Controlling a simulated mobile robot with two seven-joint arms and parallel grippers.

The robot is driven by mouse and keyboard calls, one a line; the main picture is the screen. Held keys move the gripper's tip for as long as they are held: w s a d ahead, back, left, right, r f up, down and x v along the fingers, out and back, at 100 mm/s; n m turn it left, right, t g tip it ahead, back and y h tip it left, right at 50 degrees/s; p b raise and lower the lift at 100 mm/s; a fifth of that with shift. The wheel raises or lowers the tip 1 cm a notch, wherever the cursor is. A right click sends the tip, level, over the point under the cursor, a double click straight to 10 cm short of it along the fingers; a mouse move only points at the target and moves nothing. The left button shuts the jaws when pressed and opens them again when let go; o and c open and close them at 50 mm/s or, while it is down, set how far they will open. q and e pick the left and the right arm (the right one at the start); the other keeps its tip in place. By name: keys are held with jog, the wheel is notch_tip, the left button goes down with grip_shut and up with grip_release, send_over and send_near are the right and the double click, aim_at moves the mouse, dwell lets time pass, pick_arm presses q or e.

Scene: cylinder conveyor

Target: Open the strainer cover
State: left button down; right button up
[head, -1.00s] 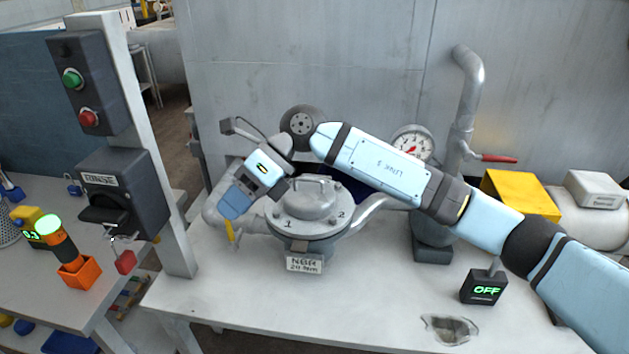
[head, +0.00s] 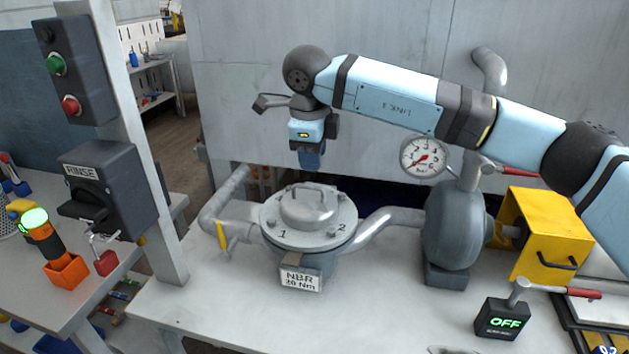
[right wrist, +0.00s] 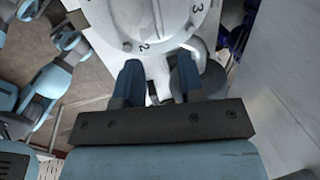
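The strainer cover (head: 306,215) is a round grey metal lid with a raised dome, a bar handle on top, bolts around its flange and the numbers 1 and 2. It sits flat on the strainer body. In the right wrist view, part of the cover (right wrist: 163,25) shows at the top with the numbers 2 and 3. My right gripper (head: 310,160) points down above the cover, clear of it. In the right wrist view its two blue fingers (right wrist: 160,82) stand apart with nothing between them. My left gripper is not seen in the head view.
A tag reading NBR 20 Nm (head: 300,281) is in front of the strainer. A pressure gauge (head: 424,157), a yellow box (head: 545,235) and an OFF switch box (head: 503,320) stand to the right. A RINSE box (head: 98,190) is on the post at left.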

aim_at(314, 188)
jog(key=f, duration=0.2)
jog(key=w+f, duration=0.1)
jog(key=f, duration=0.4)
jog(key=shift+w+d, duration=0.15)
jog(key=shift+d, duration=0.05)
grip_shut()
